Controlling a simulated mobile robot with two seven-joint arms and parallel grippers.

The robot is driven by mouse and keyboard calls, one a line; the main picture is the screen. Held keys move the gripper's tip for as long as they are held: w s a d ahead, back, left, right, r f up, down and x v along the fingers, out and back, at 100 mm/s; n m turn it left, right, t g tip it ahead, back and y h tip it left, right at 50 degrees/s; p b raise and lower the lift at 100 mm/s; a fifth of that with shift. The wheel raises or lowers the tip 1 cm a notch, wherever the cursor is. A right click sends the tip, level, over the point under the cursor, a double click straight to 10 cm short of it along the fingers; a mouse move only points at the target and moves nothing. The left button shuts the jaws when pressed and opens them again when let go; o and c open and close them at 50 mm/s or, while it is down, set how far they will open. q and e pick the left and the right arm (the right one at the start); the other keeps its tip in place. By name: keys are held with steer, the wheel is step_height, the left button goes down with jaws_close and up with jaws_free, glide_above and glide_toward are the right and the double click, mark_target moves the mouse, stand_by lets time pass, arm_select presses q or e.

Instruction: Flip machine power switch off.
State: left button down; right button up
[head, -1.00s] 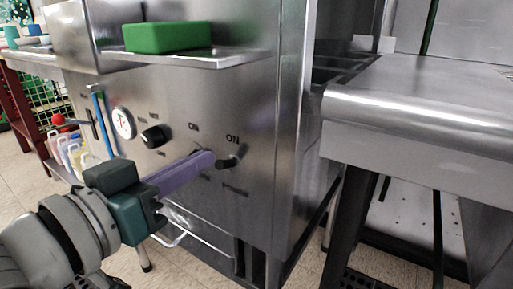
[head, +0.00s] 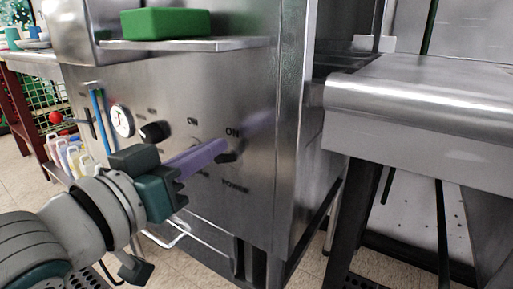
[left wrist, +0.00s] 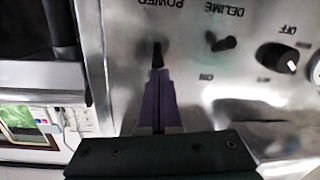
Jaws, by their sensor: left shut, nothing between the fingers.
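The steel machine (head: 215,85) fills the middle of the head view. Its black power switch (head: 229,156) sits low on the right of the front panel, between an "ON" label and a "POWER" label. My left gripper (head: 222,147) has its purple fingers shut and empty, with the tips right at this switch. In the left wrist view the power switch (left wrist: 157,54) stands just past the fingertips, under an upside-down "POWER" label. I cannot tell whether they touch or which way the lever is set. My right gripper is not in view.
A delime switch (left wrist: 222,43) and a black knob (left wrist: 278,58) are beside the power switch. In the head view, a green block (head: 166,23) lies on a steel ledge above the panel. A steel counter (head: 425,100) stands to the right.

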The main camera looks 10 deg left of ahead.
mark_target(215, 161)
arm_select(q)
steer(key=shift+s+f+t+b, duration=0.15)
steer(key=shift+f+t+b, duration=0.5)
steer(key=shift+b, duration=1.1)
steer(key=t+b, duration=0.1)
steer(key=b, duration=0.2)
steer(key=f+t+h+b, duration=0.1)
steer(key=t+b, duration=0.1)
steer(key=b, duration=0.2)
steer(key=f+t+b, duration=0.1)
steer(key=t+b, duration=0.1)
steer(key=b, duration=0.2)
steer(key=shift+s+a+f+n+h, duration=0.2)
steer(key=shift+s+n+h, duration=0.1)
steer(key=shift+h, duration=0.1)
steer(key=shift+r, duration=0.15)
